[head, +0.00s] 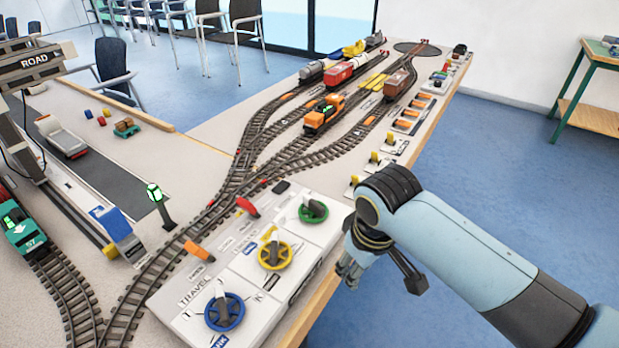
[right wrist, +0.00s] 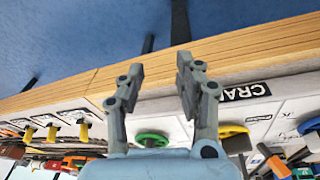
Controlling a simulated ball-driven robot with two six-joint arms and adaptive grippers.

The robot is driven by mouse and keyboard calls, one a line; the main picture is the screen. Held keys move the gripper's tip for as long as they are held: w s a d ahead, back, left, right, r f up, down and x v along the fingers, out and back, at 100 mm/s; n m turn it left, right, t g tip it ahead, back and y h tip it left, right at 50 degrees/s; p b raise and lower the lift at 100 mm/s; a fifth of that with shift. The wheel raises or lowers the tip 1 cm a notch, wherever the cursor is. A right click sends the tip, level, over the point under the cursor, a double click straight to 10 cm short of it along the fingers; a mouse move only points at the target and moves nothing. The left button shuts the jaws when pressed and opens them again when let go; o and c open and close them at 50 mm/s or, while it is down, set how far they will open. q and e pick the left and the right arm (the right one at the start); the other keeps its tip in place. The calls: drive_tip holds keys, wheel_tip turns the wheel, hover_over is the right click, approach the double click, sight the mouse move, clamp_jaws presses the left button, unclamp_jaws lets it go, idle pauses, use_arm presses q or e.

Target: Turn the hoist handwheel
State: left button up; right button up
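A white control panel (head: 190,301) at the table's front edge carries three handwheels: blue (head: 224,311) beside the word TRAVEL, yellow (head: 275,253) in the middle, and green (head: 313,211) at the far end. I cannot clearly read which is labelled hoist. My right gripper (head: 350,274) hangs just off the panel's right side, by the table edge, apart from the wheels. In the right wrist view the gripper (right wrist: 157,68) is open and empty, with the green wheel (right wrist: 152,139) partly hidden behind its base and the yellow wheel (right wrist: 234,132) to the right. My left gripper is out of view.
A red lever (head: 247,207) and an orange lever (head: 199,251) sit on the panel's left side. Model tracks with an orange locomotive (head: 323,115) run behind. Small yellow levers (head: 374,158) line the table edge beyond the panel.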

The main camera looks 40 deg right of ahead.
drive_tip(key=w+r+p, duration=0.2)
drive_tip(key=w+r, duration=0.2)
drive_tip(key=r, duration=0.3)
drive_tip(key=g, duration=0.2)
approach(310, 198)
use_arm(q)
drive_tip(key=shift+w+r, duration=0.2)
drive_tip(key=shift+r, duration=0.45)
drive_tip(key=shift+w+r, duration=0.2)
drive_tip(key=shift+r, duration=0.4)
use_arm(e)
drive_tip(key=shift+y, duration=0.4)
drive_tip(key=f, duration=0.9)
drive_tip(key=shift+s+d+f, duration=0.1)
drive_tip(key=shift+d+f, duration=0.05)
drive_tip(key=shift+d, duration=0.15)
drive_tip(key=shift+c, duration=0.4)
clamp_jaws()
